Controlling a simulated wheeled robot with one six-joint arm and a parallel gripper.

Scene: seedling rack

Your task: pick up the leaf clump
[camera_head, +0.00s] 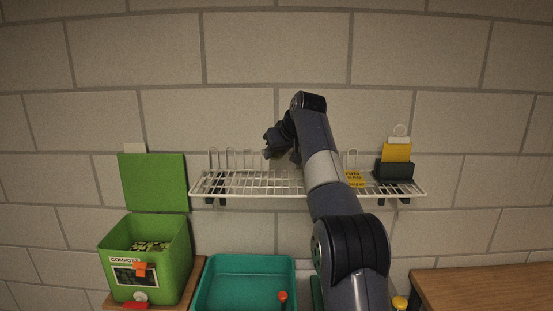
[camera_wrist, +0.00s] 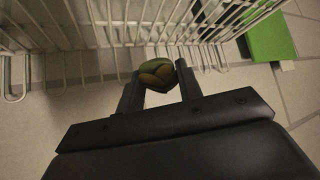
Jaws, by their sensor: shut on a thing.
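The leaf clump (camera_wrist: 156,75) is a small rounded green and brown bundle. In the wrist view it sits between the two fingertips of my gripper (camera_wrist: 158,82), which is shut on it. The white wire rack (camera_wrist: 130,28) is just beyond the clump in that view. In the head view my gripper (camera_head: 270,146) is above the rack (camera_head: 255,184), left of its middle. The clump cannot be made out in the head view.
A green compost bin (camera_head: 118,238) with its green lid (camera_head: 153,182) upright behind it stands at lower left. A teal tray (camera_head: 245,262) is below the rack. A dark holder (camera_head: 394,171) with a yellow card is at the rack's right end. A wooden table (camera_head: 480,288) is at lower right.

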